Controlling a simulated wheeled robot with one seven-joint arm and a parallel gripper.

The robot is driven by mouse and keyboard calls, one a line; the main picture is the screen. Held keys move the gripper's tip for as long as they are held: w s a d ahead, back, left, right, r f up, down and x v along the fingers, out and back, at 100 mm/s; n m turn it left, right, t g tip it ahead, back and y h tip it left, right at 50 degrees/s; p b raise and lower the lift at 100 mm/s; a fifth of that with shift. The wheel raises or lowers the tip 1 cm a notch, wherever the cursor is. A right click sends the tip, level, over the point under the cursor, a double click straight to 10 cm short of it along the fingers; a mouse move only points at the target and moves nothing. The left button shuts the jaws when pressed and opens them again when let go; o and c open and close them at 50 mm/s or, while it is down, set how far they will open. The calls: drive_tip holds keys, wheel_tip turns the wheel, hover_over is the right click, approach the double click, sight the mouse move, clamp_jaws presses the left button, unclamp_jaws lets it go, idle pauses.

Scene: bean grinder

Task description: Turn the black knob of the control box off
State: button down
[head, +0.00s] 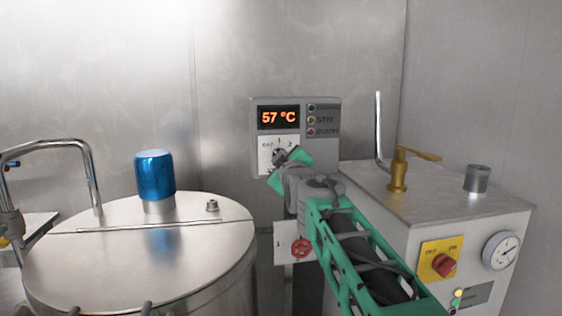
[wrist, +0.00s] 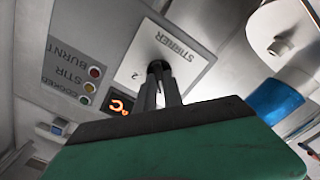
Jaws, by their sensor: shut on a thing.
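The grey control box (head: 325,160) is on the back wall, with a display reading 57 °C. Its black knob (head: 279,157) sits on a white plate marked OFF, 1 and 2, below the display. The knob also shows in the wrist view (wrist: 158,67), on the plate labelled STIRRER. My gripper (head: 285,166) reaches up to the box from the lower right. In the wrist view its fingers (wrist: 160,85) are close together around the knob. The fingers partly hide the knob, and its exact pointing direction is hard to tell.
A steel vat (head: 150,250) with a blue motor cap (head: 155,176) stands at left. A grey machine (head: 455,215) with a brass valve (head: 398,170), a gauge (head: 500,250) and a red switch (head: 444,265) stands at right. A red knob (head: 301,248) sits below the box.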

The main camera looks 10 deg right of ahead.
drive_tip(key=c, duration=1.5)
unclamp_jaws()
drive_tip(key=shift+o, duration=0.2)
drive_tip(key=s+b, duration=0.1)
drive_tip(key=s, duration=0.6)
drive_tip(key=shift+s, duration=0.35)
drive_tip(key=s+f+m+g+p, duration=0.4)
drive_tip(key=s+f+g+p, duration=0.2)
drive_tip(key=s+f, duration=0.6)
drive_tip(key=s+f+m+g+p, duration=0.5)
drive_tip(key=s+f, duration=0.8)
drive_tip(key=s, duration=0.6)
drive_tip(key=g+p, duration=0.2)
drive_tip(key=g, duration=0.1)
drive_tip(key=shift+a+g, duration=0.25)
drive_tip(key=shift+g, duration=0.15)
